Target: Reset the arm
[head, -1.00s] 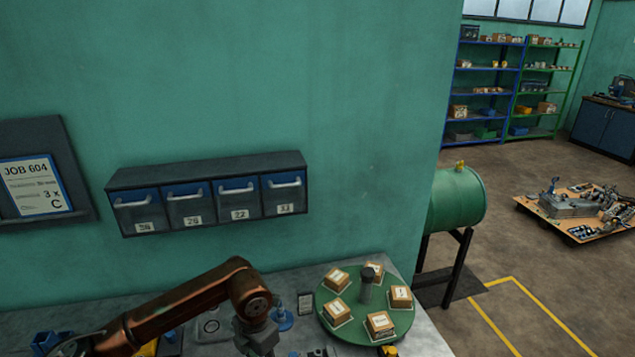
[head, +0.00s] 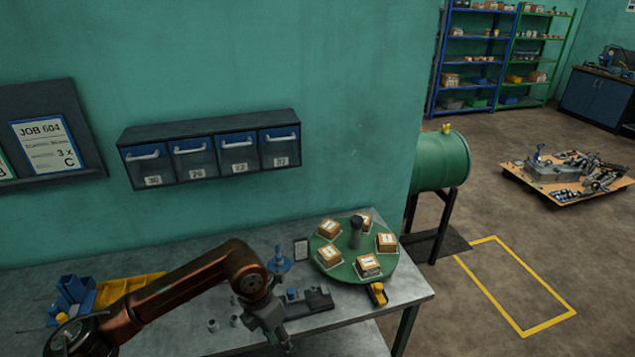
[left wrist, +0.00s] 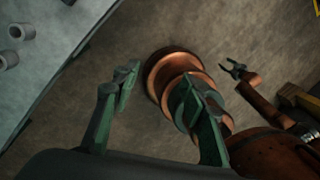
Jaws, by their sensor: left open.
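My left arm comes in from the left over the workbench in the head view. Its left gripper (head: 289,346) points down at the bench's front edge and is partly cut off by the frame. In the left wrist view its two fingers (left wrist: 160,86) stand wide apart with nothing between them. Behind them are the floor and copper-coloured parts of my own body. My right gripper (left wrist: 234,68) shows small in the left wrist view, over the floor, too small to judge its jaws.
The workbench (head: 415,292) carries a green turntable (head: 345,272) with several boxes, a yellow-and-black item (head: 377,293), a dark fixture (head: 310,302), blue bins (head: 73,292) and a yellow tray (head: 140,284). Drawers (head: 210,158) hang above. Open floor lies right, with a loaded pallet (head: 570,178).

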